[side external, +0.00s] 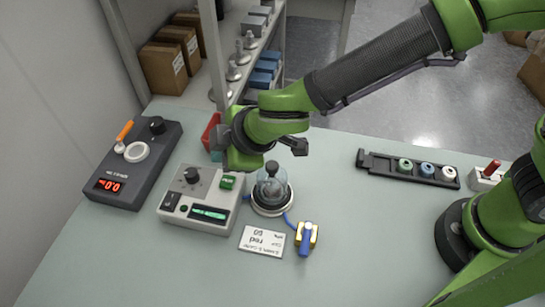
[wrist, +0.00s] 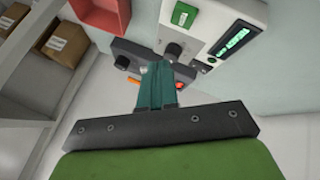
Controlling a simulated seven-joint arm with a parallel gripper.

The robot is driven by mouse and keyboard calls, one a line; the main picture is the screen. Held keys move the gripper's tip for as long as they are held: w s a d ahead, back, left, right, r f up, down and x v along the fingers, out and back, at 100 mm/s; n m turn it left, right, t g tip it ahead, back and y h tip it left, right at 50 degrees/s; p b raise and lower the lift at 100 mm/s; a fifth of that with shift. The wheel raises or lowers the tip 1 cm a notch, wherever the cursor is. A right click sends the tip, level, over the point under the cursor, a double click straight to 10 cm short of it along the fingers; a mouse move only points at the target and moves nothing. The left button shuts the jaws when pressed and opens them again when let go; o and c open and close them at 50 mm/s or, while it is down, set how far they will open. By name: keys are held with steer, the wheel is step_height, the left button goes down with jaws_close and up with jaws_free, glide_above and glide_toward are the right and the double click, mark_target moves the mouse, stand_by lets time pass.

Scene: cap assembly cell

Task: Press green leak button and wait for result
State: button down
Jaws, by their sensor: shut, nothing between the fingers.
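The green leak button (side external: 227,182) is on the top right of a pale tester box (side external: 172,212) with a black knob and a lit green display (side external: 208,214). The button (wrist: 184,15) also shows at the top of the wrist view, with the display (wrist: 232,40) to its right; the text is too small to read. My gripper (wrist: 158,68) is shut and empty, its teal fingers in front of the dark box and just left of the tester's knob. In the side view my wrist hangs behind the button and the fingertips cannot be made out clearly. No contact with the button is visible.
A clear domed jar (side external: 271,187) stands on a ring right of the tester. A blue-and-yellow clamp (side external: 305,238) and a card (side external: 263,240) lie in front. A dark box with red digits (side external: 108,186) is left. A rack of rings (side external: 410,167) is right.

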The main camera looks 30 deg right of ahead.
mark_target(229, 182)
steer(key=shift+f, duration=2.35)
steer(key=shift+f, duration=0.1)
steer(key=shift+f, duration=0.3)
steer(key=shift+f, duration=0.45)
stand_by(0.9)
steer(key=shift+r, duration=0.9)
steer(key=shift+r, duration=2.5)
